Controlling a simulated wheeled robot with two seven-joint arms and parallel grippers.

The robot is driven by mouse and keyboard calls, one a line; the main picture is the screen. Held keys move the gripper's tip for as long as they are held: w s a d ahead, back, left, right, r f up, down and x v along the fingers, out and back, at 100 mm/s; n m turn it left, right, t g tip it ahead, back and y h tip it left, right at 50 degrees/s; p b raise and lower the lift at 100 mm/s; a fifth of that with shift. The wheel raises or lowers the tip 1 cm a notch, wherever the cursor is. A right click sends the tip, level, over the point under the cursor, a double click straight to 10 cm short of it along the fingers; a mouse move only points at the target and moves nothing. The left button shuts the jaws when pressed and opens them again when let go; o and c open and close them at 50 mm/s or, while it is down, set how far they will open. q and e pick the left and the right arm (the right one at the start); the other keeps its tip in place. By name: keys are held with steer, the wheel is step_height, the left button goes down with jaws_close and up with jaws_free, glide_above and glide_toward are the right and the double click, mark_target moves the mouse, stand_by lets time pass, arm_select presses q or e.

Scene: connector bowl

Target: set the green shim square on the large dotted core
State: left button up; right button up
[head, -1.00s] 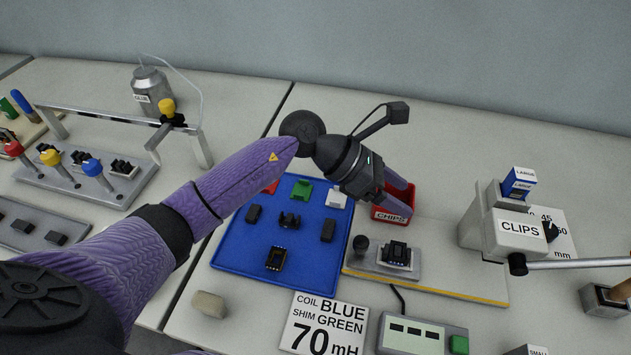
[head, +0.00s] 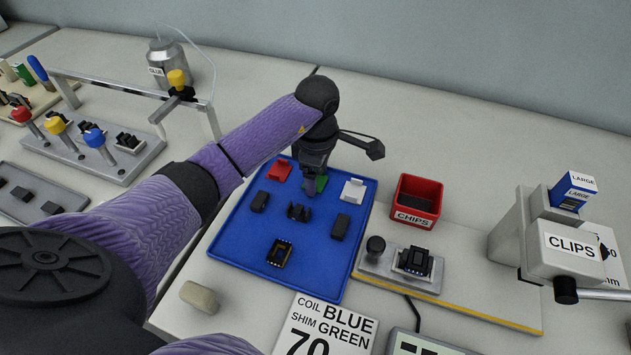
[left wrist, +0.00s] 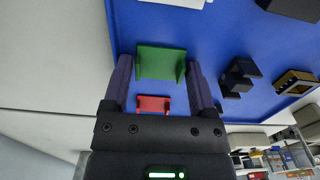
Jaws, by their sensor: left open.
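The green shim (head: 321,183) lies in the back part of the blue tray (head: 232,249), partly hidden by my gripper in the head view. My left gripper (head: 310,190) points down over it, open. In the left wrist view, the green shim (left wrist: 160,62) shows between the open fingertips (left wrist: 160,68), with a visible gap to the fingers. Dark core-like parts show on the tray (head: 298,212), at its front (head: 281,253), and on the grey fixture (head: 415,261). I cannot make out dots on any of them. My right gripper is not in view.
A red shim (head: 280,170) and a white shim (head: 353,190) flank the green one. Dark blocks (head: 340,227) lie on the tray. A red CHIPS bin (head: 417,200) and the CLIPS machine (head: 545,240) stand to the right. A card (head: 325,325) reads SHIM GREEN.

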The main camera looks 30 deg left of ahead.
arm_select(q)
steer(key=shift+c, duration=0.2)
steer(key=c, duration=0.8)
steer(key=shift+r, duration=0.1)
steer(key=shift+c, duration=0.2)
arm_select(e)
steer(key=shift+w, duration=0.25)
